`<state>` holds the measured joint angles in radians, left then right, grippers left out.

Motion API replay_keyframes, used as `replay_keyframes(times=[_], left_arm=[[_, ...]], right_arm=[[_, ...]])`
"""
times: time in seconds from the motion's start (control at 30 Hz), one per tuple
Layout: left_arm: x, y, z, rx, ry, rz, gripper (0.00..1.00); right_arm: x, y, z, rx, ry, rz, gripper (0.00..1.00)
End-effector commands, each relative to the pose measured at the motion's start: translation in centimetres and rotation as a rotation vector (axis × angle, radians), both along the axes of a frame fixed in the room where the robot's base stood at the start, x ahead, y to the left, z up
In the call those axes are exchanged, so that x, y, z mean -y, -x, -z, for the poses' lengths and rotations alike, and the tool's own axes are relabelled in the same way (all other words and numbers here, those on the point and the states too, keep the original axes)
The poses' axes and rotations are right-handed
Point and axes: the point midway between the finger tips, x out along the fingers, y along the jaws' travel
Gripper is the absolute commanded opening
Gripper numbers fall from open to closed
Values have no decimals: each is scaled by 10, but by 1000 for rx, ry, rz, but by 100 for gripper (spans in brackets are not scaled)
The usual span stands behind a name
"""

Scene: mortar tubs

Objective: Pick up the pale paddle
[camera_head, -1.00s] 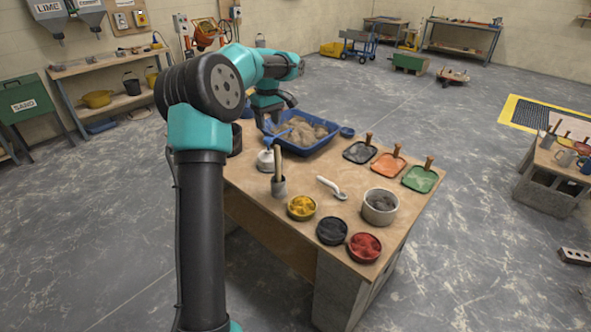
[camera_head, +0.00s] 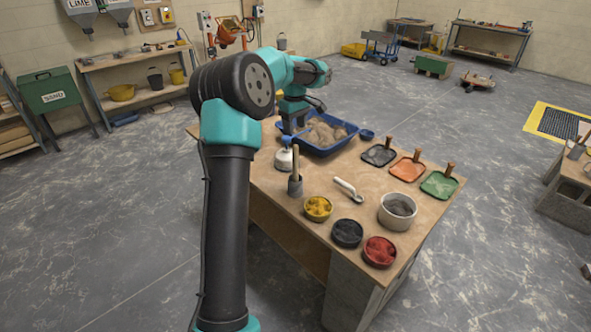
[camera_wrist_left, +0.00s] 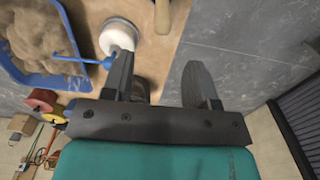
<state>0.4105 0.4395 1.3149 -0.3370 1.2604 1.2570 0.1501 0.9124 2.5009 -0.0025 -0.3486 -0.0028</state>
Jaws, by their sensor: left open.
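A pale wooden paddle (camera_head: 296,160) stands upright in a small grey cup (camera_head: 295,186) on the near left part of the table. A pale tan stick, likely this paddle, shows at the top of the left wrist view (camera_wrist_left: 172,38), beyond my fingers. My left gripper (camera_head: 290,128) is over the left end of the blue tray, behind the paddle and apart from it. In the left wrist view its two fingers (camera_wrist_left: 157,68) are spread. Nothing is held. My right gripper is not in view.
A white-topped jar (camera_head: 284,159) stands between gripper and cup. The blue tray (camera_head: 325,153) holds sand. A pale scoop (camera_head: 347,189), a grey pot (camera_head: 397,214) and bowls of yellow, black and red pigment lie to the right. The table's left edge is close.

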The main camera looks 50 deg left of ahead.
Motion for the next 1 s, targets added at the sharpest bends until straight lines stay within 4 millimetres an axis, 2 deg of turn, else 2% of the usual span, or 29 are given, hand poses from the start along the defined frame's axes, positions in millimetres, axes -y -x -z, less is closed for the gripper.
replay_keyframes(times=[0.1,0.33,0.47,0.8,1.0], left_arm=[[0,1,22,-3,1,0,53],[1,1,55,-2,1,0,53],[0,0,62,0,0,0,53],[1,0,64,0,0,0,53],[7,2,82,-2,2,0,53]], right_arm=[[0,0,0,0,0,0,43],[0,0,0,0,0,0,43],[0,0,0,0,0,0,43],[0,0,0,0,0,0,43],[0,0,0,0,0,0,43]])
